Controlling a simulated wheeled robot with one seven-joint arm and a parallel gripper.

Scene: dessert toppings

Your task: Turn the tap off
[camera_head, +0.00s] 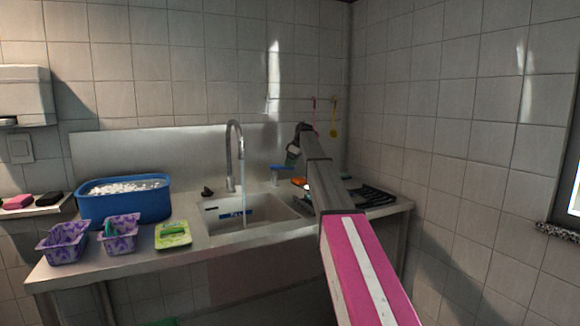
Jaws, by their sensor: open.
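The tap (231,150) is a tall curved metal spout at the back of the sink (268,213). A thin bluish stream of water (243,193) runs from its mouth down into the basin. A small dark piece (207,191) sits on the counter just left of the tap's base; I cannot tell whether it is the handle. My arm reaches in from the lower right over the sink's right side. My gripper (291,158) is at its far end, to the right of the tap and apart from it. It is open; its fingers are small and partly hidden by the wrist.
A blue tub (124,207) with white contents stands left of the sink. A dark rack (370,195) is at right. Pink and yellow utensils (334,120) hang on the wall.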

